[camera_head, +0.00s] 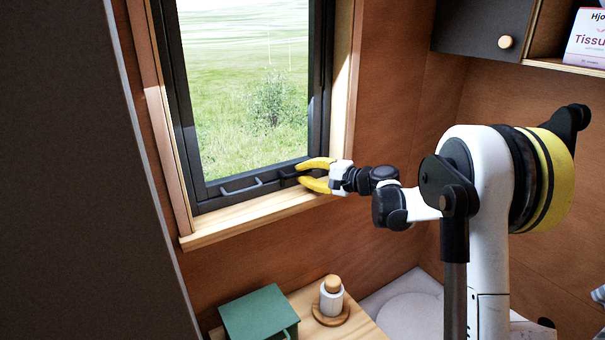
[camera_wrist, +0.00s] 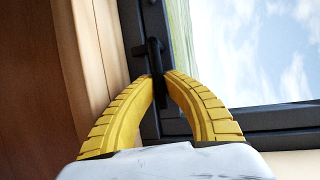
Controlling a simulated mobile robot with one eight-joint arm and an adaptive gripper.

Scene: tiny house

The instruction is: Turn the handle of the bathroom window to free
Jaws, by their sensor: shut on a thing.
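The bathroom window has a dark frame (camera_head: 183,110) around a clear pane and stands in a light wood surround. Its black handle (camera_head: 241,187) runs along the bottom rail of the frame. The handle also shows in the wrist view (camera_wrist: 153,52) as a dark bar against the frame. My gripper (camera_head: 299,173) has yellow fingers and is at the right part of the handle. In the wrist view, the fingertips (camera_wrist: 162,80) come together on the handle. The part between the fingertips is mostly hidden.
A wood sill (camera_head: 250,213) runs below the window. Beneath it are a green box (camera_head: 258,312) and a white jar (camera_head: 331,297) with a wooden lid. A dark cabinet (camera_head: 476,27) hangs at the upper right. A dark panel (camera_head: 75,170) fills the left side.

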